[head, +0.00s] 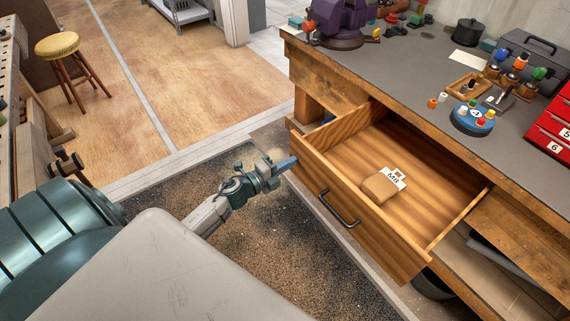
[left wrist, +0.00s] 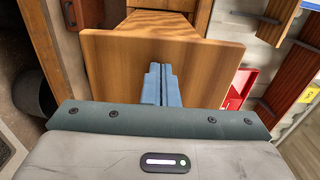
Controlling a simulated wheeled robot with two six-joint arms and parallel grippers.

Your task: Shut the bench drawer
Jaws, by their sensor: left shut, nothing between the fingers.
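The wooden bench drawer (head: 335,206) is pulled well out of the workbench (head: 316,84) in the head view. It has a dark bar handle (head: 340,209) on its front. A tan block and a small white card lie inside. My left gripper (head: 287,163) is shut and empty, with its blue fingertips at the left end of the drawer front. In the left wrist view the fingers (left wrist: 161,84) point at a wooden panel (left wrist: 118,60), close to it. I cannot tell whether they touch. My right gripper is not in view.
The bench top holds a purple vise (head: 340,22), a blue round tray (head: 472,120) with small coloured parts, a grey toolbox and a red drawer cabinet (head: 553,128). A yellow stool (head: 66,62) stands far left. The floor before the drawer has a dark speckled mat (head: 280,240).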

